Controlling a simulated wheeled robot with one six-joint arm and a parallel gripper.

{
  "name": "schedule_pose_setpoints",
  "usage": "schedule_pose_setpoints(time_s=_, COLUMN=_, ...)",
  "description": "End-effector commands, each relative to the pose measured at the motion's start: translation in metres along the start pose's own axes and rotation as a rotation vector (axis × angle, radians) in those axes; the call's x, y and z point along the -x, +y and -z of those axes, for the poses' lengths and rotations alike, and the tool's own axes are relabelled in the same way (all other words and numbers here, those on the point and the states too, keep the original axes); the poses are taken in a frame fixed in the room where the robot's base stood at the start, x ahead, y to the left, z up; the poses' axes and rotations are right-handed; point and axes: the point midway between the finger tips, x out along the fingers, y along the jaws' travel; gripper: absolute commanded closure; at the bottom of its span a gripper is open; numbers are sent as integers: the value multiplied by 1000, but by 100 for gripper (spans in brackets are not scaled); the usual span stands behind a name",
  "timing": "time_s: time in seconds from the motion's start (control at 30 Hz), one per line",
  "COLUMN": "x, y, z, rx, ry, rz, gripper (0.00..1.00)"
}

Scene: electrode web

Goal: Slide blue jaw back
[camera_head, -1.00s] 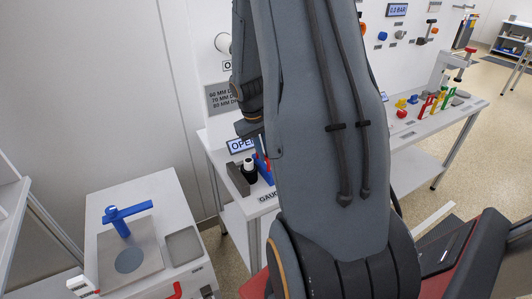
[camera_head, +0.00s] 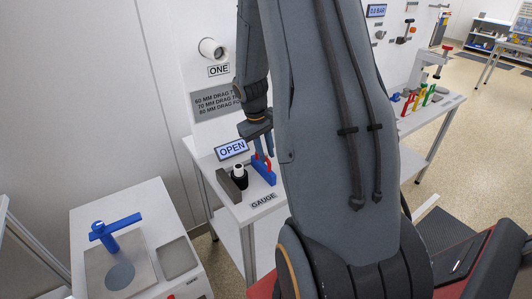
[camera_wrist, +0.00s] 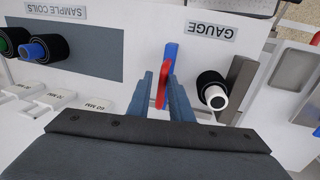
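The gauge's blue jaw (camera_head: 265,172) stands on the white bench and carries a red handle (camera_head: 269,162). In the wrist view the blue jaw (camera_wrist: 171,55) runs behind the red handle (camera_wrist: 162,88). My gripper (camera_wrist: 161,78) has its two fingers apart, one on each side of the red handle; I cannot tell whether they touch it. A black coil with a white core (camera_wrist: 212,88) stands beside the blue jaw, between it and the grey jaw (camera_wrist: 240,72). In the head view my gripper (camera_head: 264,145) points down over the blue jaw. The sign (camera_head: 232,149) behind reads OPEN.
A white stand with a blue-handled device (camera_head: 118,232) is at the lower left. Sample coils (camera_wrist: 35,48) lie on a grey mat left of the gauge in the wrist view. A grey tray (camera_wrist: 296,68) is at the right. Another bench (camera_head: 440,105) holds coloured tools.

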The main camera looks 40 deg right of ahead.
Motion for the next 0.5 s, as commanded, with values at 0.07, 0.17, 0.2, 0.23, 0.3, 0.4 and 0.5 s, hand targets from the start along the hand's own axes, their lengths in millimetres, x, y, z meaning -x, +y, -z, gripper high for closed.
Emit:
schedule_pose_setpoints(time_s=0.07, x=0, y=0, z=0, rx=1, ry=0, rz=0, gripper=82)
schedule_pose_setpoints(time_s=0.17, x=0, y=-1, z=0, rx=1, ry=1, rz=0, gripper=82)
schedule_pose_setpoints(time_s=0.2, x=0, y=-1, z=0, rx=1, ry=1, rz=0, gripper=82)
schedule_pose_setpoints(time_s=0.23, x=0, y=-1, z=0, rx=1, ry=1, rz=0, gripper=82)
schedule_pose_setpoints(time_s=0.3, x=0, y=-1, z=0, rx=1, ry=1, rz=1, gripper=82)
schedule_pose_setpoints(time_s=0.4, x=3, y=-1, z=1, rx=0, ry=1, rz=0, gripper=82)
schedule_pose_setpoints(time_s=0.5, x=11, y=0, z=2, rx=1, ry=4, rz=-1, gripper=82)
